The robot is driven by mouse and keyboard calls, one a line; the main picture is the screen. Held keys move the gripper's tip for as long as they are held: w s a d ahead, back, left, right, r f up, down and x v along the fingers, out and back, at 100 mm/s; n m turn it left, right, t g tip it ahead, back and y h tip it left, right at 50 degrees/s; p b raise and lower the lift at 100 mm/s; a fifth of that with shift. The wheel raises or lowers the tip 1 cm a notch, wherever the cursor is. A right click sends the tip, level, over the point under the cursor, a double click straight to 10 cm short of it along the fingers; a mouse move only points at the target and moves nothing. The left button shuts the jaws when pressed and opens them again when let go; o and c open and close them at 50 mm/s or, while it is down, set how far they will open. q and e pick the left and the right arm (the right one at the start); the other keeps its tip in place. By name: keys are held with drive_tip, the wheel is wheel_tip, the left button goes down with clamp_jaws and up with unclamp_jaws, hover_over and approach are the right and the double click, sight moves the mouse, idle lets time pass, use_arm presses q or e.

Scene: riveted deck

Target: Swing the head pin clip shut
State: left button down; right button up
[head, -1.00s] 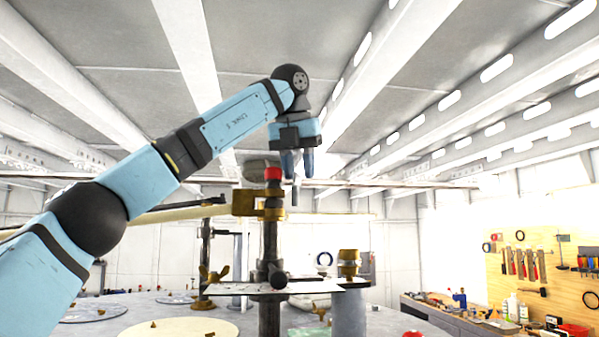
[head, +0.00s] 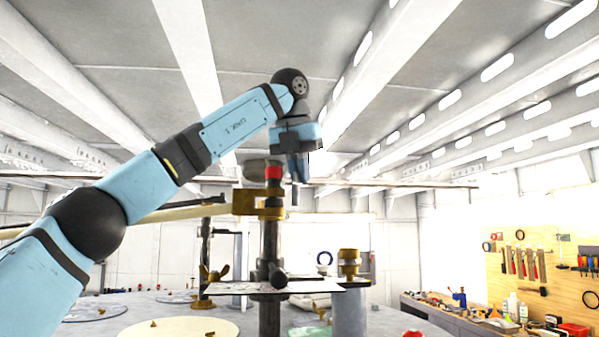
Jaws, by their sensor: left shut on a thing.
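The brass clip (head: 246,203) sits near the top of a dark upright post (head: 269,243), just below a red collar (head: 273,173). My left gripper (head: 298,170) points down just right of the red collar. Its fingers are shut on a thin dark pin (head: 295,196), whose lower end shows below the fingertips, beside the right end of the clip. The fingers hide the upper part of the pin. I cannot tell whether the pin is joined to the clip. My right gripper is not in view.
A flat plate (head: 235,288) crosses the post lower down. A brass-topped grey cylinder (head: 349,309) stands to the right and a brass wing nut (head: 209,273) to the left. A workbench (head: 455,314) and a pegboard with tools (head: 567,261) are at the far right.

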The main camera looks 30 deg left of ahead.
use_arm(q)
drive_tip(key=m+h, duration=0.1)
drive_tip(key=m, duration=0.3)
drive_tip(key=d+m+g+h, duration=0.1)
drive_tip(key=m, duration=0.3)
drive_tip(key=s+d+m+h, duration=0.1)
drive_tip(key=m+h, duration=0.1)
drive_tip(key=m, duration=0.2)
drive_tip(key=shift+d+g, duration=0.2)
drive_tip(key=shift+g, duration=0.1)
idle(0.3)
drive_tip(key=c, duration=1.3)
unclamp_jaws()
drive_tip(key=shift+r, duration=0.1)
drive_tip(key=v, duration=0.6)
drive_tip(key=shift+s+a+r, duration=0.1)
drive_tip(key=shift+s+r, duration=0.05)
drive_tip(key=shift+r, duration=0.15)
drive_tip(key=shift+a+r, duration=0.2)
drive_tip(key=shift+r, duration=0.1)
